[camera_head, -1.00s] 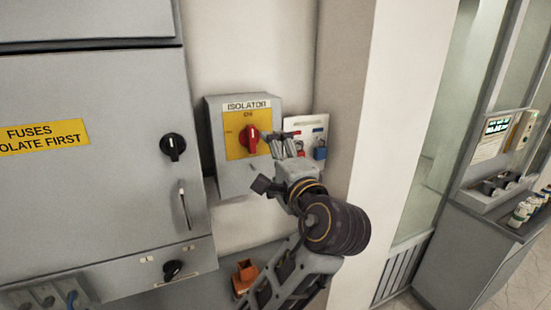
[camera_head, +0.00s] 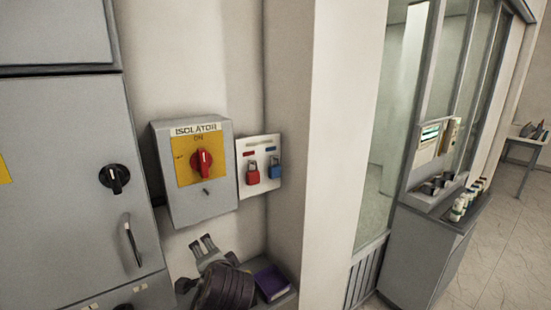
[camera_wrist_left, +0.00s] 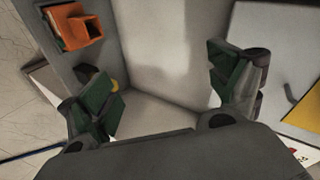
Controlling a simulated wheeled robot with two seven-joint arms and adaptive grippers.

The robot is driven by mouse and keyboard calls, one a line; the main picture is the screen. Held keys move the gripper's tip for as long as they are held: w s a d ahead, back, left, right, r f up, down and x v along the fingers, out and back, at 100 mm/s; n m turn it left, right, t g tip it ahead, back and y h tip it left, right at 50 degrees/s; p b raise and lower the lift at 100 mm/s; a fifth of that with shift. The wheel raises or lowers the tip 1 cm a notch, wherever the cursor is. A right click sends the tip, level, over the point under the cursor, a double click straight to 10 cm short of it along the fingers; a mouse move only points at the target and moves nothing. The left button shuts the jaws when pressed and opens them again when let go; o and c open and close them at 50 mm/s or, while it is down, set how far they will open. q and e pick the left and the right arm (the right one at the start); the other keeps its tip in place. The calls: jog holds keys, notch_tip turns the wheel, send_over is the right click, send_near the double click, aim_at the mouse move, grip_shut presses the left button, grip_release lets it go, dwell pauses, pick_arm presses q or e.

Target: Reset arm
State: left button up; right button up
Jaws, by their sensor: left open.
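My left gripper (camera_head: 203,245) is in the lower part of the head view, below the grey isolator box (camera_head: 218,206) and apart from it. Its fingers point up in the picture. In the left wrist view the gripper (camera_wrist_left: 165,88) has its two green-padded fingers spread wide, with nothing between them. The isolator's red knob (camera_head: 201,161) sits on a yellow plate under the word ON. My right gripper is in neither view.
A white board right of the isolator holds a red padlock (camera_head: 252,173) and a blue padlock (camera_head: 274,168). A grey cabinet (camera_head: 60,150) stands left. A purple box (camera_head: 271,283) lies right of my arm. An orange holder (camera_wrist_left: 75,28) shows in the wrist view.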

pick_arm(q)
jog(key=s+a+f+n+g+h, duration=0.3)
jog(key=s+f+n+g, duration=0.1)
jog(key=s+f, duration=0.7)
jog(key=s+a+f+n+g+h, duration=0.2)
jog(key=s+a+f+n+g, duration=0.1)
jog(key=s+f, duration=0.85)
notch_tip(320, 180, down, 36)
jog(key=g+b, duration=0.1)
jog(key=b, duration=0.1)
jog(key=s+a+f+b, duration=0.1)
jog(key=s+a+f, duration=0.1)
jog(key=s+f, duration=0.9)
jog(key=s+a+f+g+b, duration=0.1)
jog(key=s+a+f, duration=0.1)
jog(key=s+f, duration=0.9)
jog(key=shift+s+g, duration=0.3)
jog(key=shift+s, duration=0.2)
jog(key=shift+s+a, duration=0.1)
jog(key=shift+s, duration=0.05)
